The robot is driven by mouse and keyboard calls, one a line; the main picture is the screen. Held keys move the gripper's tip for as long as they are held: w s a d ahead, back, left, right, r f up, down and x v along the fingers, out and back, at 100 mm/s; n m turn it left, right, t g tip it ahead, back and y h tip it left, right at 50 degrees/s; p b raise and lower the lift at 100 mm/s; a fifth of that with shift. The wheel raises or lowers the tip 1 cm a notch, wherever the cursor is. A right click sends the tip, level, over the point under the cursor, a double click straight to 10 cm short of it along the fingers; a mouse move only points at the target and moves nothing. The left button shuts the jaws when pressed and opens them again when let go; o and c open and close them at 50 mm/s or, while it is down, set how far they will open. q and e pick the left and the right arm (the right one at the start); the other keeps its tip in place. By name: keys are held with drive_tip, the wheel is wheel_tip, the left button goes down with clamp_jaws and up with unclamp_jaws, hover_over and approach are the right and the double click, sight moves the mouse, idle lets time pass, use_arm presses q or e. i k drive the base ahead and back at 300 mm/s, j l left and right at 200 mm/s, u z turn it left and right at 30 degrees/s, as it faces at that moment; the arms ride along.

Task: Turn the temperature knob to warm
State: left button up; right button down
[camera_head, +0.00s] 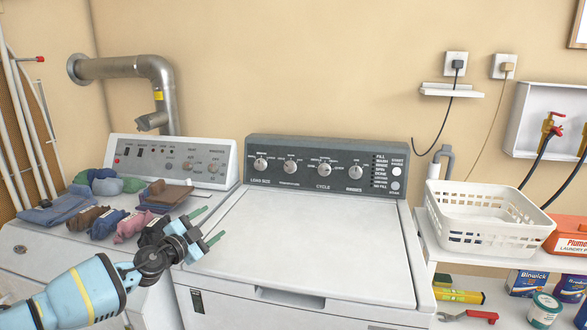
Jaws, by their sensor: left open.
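The temperature knob (290,167) is the second round silver knob from the left on the dark control panel (307,150) of the white washer (310,235). Its printed label sits below it; the exact setting it points to is too small to read. My left gripper (212,225) is open and empty, with green-tipped fingers over the washer's front left edge. It is well below and left of the knob and apart from it. My right gripper is not in view.
Folded and rolled clothes (103,203) lie on the dryer (60,250) at left, near my left arm. Other knobs flank the temperature knob: load size (260,163) and cycle (324,169). The washer lid is clear. A white basket (485,236) stands on a shelf at right.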

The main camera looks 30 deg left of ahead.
sight(290, 167)
drive_tip(key=i+j, duration=0.15)
drive_tip(key=i, duration=1.1)
